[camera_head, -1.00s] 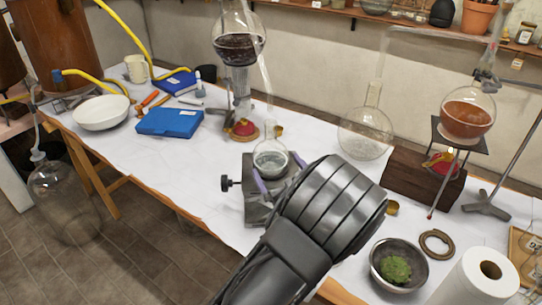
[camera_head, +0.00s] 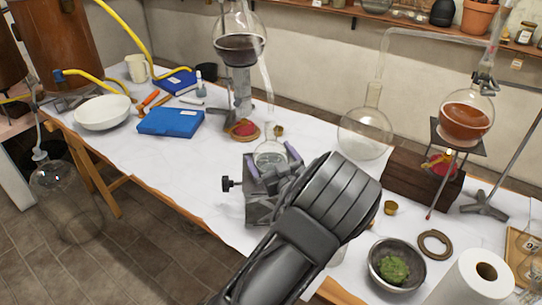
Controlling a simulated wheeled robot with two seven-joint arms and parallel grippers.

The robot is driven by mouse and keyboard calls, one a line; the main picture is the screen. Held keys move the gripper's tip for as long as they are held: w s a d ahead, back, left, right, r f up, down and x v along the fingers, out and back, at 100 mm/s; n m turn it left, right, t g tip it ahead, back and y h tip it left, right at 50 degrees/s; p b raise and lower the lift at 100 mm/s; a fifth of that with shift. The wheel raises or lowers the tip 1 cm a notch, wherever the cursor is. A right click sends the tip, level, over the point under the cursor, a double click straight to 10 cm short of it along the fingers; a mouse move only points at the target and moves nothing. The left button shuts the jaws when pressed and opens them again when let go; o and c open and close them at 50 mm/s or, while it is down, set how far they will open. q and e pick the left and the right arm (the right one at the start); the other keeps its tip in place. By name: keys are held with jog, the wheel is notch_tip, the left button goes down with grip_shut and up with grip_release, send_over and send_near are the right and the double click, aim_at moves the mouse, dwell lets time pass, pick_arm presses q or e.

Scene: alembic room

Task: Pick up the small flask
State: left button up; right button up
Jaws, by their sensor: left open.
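The small flask (camera_head: 270,158) is clear glass with a round body and a narrow neck. It stands on a dark grey stand with a side knob (camera_head: 227,184), near the middle of the table. My left gripper (camera_head: 271,160) reaches in from the lower right and is open. Its purple-padded fingers lie on either side of the flask's body. I cannot tell whether they touch the glass. The gripper hides the lower part of the flask and much of the stand. My right gripper is out of view.
A large flask of dark liquid (camera_head: 238,48) stands behind, with a glass tube coming down near the small flask. An empty round flask (camera_head: 365,134) and a wooden block (camera_head: 421,180) are to the right. A bowl with green matter (camera_head: 381,270) is at front right.

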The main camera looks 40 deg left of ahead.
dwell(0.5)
pick_arm(q)
jog(key=c, duration=1.5)
jog(key=shift+o, duration=0.2)
jog(key=shift+r, duration=0.2)
jog(key=shift+r, duration=0.6)
jog(key=b+v, duration=0.2)
jog(key=v, duration=1.6)
jog(key=shift+b, duration=0.35)
